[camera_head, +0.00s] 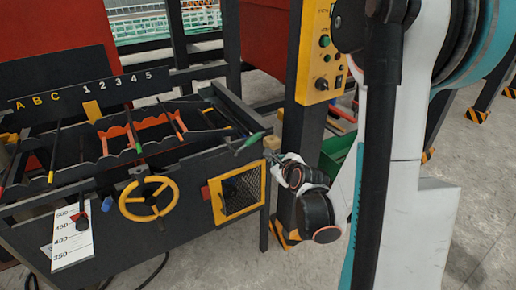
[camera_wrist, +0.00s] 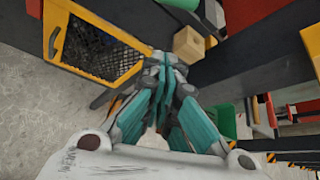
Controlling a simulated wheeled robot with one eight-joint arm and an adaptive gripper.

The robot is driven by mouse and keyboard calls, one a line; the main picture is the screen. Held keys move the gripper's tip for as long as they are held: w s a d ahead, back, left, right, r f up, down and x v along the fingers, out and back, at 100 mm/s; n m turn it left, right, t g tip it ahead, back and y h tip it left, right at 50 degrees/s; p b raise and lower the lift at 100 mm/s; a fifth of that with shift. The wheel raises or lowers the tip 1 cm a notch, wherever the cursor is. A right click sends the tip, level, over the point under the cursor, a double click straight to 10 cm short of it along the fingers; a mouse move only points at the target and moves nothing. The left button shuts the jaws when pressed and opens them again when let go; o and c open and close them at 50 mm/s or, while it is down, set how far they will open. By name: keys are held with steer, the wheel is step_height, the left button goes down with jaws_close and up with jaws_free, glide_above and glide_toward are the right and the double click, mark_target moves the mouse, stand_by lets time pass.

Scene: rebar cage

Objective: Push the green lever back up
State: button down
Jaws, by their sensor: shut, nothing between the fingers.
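The green lever (camera_head: 249,142) sticks out at the right end of the dark machine bench, above the yellow-framed mesh panel, and lies at a slant. A green piece at the top edge of the wrist view (camera_wrist: 183,4) looks like part of it, mostly cut off. My gripper (camera_head: 277,158) is just right of and slightly below the lever in the head view, apart from it as far as I can tell. In the wrist view its teal fingers (camera_wrist: 165,62) are shut together with nothing between them.
A tan block (camera_head: 271,143) sits by the fingertips; it also shows in the wrist view (camera_wrist: 188,44). The yellow mesh panel (camera_head: 240,194) and yellow handwheel (camera_head: 149,198) are on the bench front. A dark post with a yellow control box (camera_head: 322,55) stands close behind my arm.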

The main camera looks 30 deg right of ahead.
steer(key=shift+d+f, duration=0.1)
steer(key=shift+d, duration=0.05)
steer(key=w+f, duration=0.1)
steer(key=w, duration=0.8)
steer(key=shift+w+p, duration=0.2)
steer(key=shift+p, duration=0.25)
stand_by(0.3)
steer(key=shift+w, duration=0.15)
stand_by(0.3)
steer(key=shift+r, duration=0.15)
